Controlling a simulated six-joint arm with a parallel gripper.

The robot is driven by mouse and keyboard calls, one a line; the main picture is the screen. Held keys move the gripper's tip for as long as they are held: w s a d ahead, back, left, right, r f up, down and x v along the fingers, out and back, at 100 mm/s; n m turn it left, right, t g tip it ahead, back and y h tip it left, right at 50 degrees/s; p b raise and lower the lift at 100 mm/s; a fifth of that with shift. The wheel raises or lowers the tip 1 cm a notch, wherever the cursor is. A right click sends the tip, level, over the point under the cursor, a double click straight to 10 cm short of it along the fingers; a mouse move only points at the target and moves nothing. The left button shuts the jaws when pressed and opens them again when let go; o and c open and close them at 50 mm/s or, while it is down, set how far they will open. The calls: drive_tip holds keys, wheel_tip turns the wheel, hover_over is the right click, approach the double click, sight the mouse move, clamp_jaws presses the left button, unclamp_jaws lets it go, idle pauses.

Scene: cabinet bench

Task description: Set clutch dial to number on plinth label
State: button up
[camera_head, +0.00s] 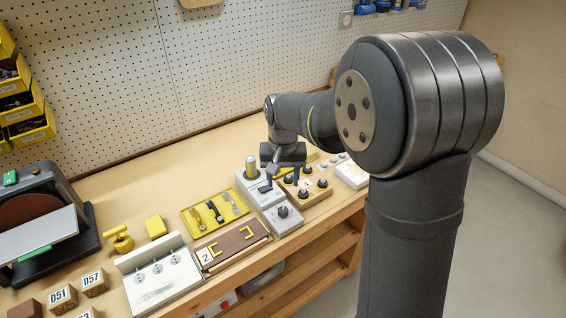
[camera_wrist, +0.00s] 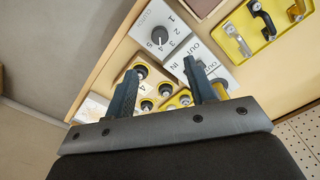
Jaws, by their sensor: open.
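The clutch dial is a dark round knob (camera_wrist: 160,36) on a white plate marked CLUTCH, with numbers 1 to 5 around it. It also shows in the head view (camera_head: 282,211) at the front of the bench. A pale mark on the knob seems to face the 4–5 side, but is too small to be sure. A wooden plinth (camera_head: 318,193) with several black knobs bears a white label that looks like 4 (camera_wrist: 143,88). My gripper (camera_wrist: 161,68) is open and empty above the fixtures, apart from the dial; it also shows in the head view (camera_head: 283,178).
A grey IN/OUT unit (camera_wrist: 207,68) adjoins the clutch plate. A white switch panel (camera_head: 160,283), numbered blocks (camera_head: 95,283) and a sander (camera_head: 40,225) lie left.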

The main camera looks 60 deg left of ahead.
wheel_tip(320, 180, up, 6)
drive_tip(key=f, duration=0.1)
hover_over(283, 210)
drive_tip(key=shift+r, duration=0.25)
drive_tip(key=shift+f, duration=0.1)
wheel_tip(283, 210, down, 17)
drive_tip(key=shift+f, duration=0.2)
idle(0.7)
drive_tip(key=shift+r, duration=0.15)
